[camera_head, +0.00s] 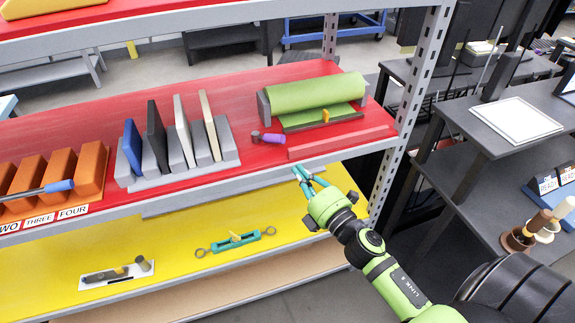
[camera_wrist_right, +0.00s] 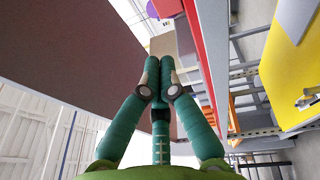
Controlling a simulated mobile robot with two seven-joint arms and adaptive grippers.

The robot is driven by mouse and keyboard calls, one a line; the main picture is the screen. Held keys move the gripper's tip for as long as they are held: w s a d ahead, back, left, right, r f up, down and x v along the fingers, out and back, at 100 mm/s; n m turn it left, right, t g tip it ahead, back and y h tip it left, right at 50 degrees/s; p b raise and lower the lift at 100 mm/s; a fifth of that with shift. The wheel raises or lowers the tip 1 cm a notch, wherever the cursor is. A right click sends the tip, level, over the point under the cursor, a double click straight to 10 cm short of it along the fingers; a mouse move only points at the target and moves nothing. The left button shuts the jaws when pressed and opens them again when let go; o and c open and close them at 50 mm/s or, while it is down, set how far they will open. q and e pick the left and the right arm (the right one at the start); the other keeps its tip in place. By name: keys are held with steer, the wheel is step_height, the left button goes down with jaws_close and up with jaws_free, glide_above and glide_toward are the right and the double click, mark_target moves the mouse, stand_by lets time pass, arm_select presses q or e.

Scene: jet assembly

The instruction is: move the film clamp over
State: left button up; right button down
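The name film clamp is not marked on anything. A green film roll (camera_head: 315,92) lies on a dark holder at the right end of the red shelf. My left gripper is not in view.
A purple-handled tool (camera_head: 270,137) lies left of the holder. A grey rack (camera_head: 185,165) of upright plates stands further left. The yellow lower shelf (camera_head: 175,246) carries a teal fixture (camera_head: 236,241). A metal post (camera_head: 408,110) stands at the right. A dark table (camera_head: 500,125) is beyond it.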

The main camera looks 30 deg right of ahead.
steer(key=w+a+r+m+h+b, duration=0.2)
steer(key=a+m+h+b, duration=0.3)
steer(key=h, duration=0.1)
steer(key=m+g+b, duration=0.1)
steer(key=m+g, duration=0.1)
steer(key=g, duration=0.1)
glide_toward(264, 139)
steer(key=w+a, duration=0.2)
steer(key=w, duration=0.1)
steer(key=d, duration=0.1)
steer(key=w, duration=0.1)
steer(key=d, duration=0.1)
steer(key=shift+w+d+f, duration=0.2)
steer(key=shift+w+d, duration=0.1)
steer(key=shift+d, duration=0.05)
steer(key=shift+w+d+f, duration=0.1)
steer(key=shift+w+d, duration=0.1)
steer(key=shift+d, duration=0.2)
